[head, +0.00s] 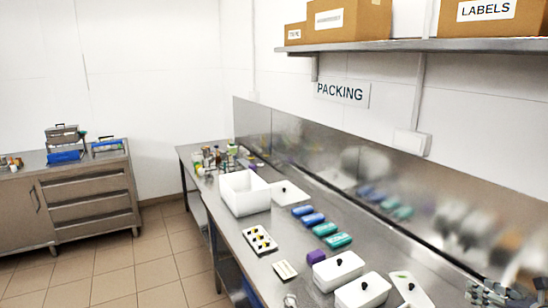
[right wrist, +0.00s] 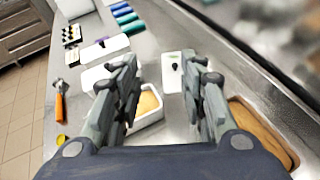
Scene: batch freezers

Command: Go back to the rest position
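My right gripper (right wrist: 163,68) fills the lower middle of the right wrist view, its two dark grey fingers well apart. It is open, with nothing held between the fingers. In the head view the right gripper (head: 488,293) shows only at the bottom right corner, over the steel bench (head: 230,222). Below the fingers in the right wrist view are a white container with tan contents (right wrist: 150,103) and a white lid with a black knob (right wrist: 173,72). My left gripper is in neither view.
The bench holds a white open bin (head: 243,195), blue and teal packs (head: 325,229), a purple block (head: 316,256), and white lidded boxes (head: 338,270). An orange-handled tool (right wrist: 60,104) lies near the front edge. A shelf (head: 420,45) overhangs the bench. Tiled floor (head: 150,262) is clear at left.

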